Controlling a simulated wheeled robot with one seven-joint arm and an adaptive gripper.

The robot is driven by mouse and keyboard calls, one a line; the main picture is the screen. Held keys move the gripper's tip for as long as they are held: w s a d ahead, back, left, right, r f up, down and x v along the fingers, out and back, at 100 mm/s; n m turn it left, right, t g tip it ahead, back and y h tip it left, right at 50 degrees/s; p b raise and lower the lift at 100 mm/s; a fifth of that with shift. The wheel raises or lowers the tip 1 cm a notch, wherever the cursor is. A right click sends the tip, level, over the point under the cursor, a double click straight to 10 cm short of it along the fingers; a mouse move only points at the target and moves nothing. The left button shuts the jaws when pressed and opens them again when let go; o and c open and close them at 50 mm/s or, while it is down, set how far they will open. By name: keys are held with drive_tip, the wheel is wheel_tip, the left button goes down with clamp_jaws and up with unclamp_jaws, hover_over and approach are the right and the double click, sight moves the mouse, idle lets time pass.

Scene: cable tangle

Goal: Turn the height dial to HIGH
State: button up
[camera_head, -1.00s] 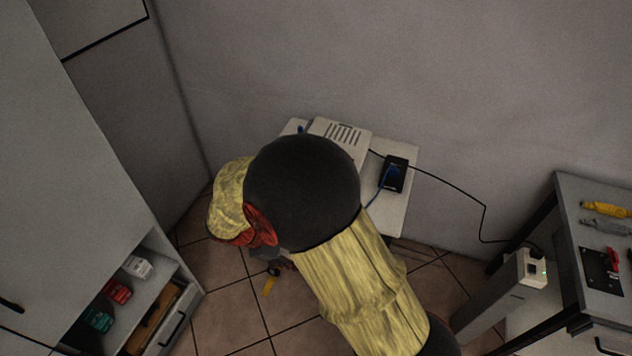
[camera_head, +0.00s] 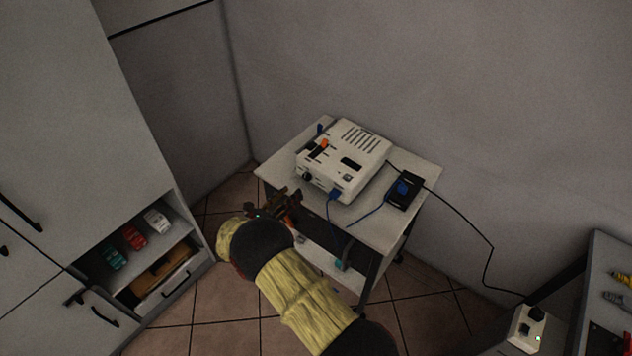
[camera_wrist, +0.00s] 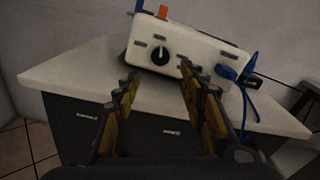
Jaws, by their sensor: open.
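The height dial (camera_wrist: 160,55) is a dark round knob with a pale pointer mark on the front of a white box (camera_wrist: 205,50). In the head view the dial (camera_head: 307,176) sits at the box's front left; its lettering is too small to read. The white box (camera_head: 335,172) stands on a small white-topped table (camera_head: 276,172). My gripper (camera_wrist: 155,85) is open and empty, its fingers pointing toward the box front, with the dial ahead between the fingertips and apart from them. In the head view my gripper (camera_head: 284,199) is at the table's front left edge.
An orange switch (camera_wrist: 163,12) sits above the dial. Blue cable plugs (camera_wrist: 230,73) are to its right. A black adapter (camera_head: 404,190) lies on the table, with a black cable to a power outlet (camera_head: 527,328). An open cabinet (camera_head: 150,235) stands at the left.

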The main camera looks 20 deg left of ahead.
sight(305, 178)
drive_tip(key=shift+n, duration=0.7)
drive_tip(key=shift+r+b+x, duration=0.2)
drive_tip(key=shift+b+x, duration=0.05)
drive_tip(key=shift+x, duration=1)
drive_tip(key=shift+r+b+x, duration=0.15)
drive_tip(key=shift+b+x, duration=0.1)
drive_tip(key=shift+x, duration=1.05)
drive_tip(key=shift+r+b+x, duration=0.2)
drive_tip(key=shift+b+x, duration=0.05)
drive_tip(key=shift+x, duration=1)
drive_tip(key=shift+w, duration=0.1)
drive_tip(key=shift+c, duration=0.2)
clamp_jaws()
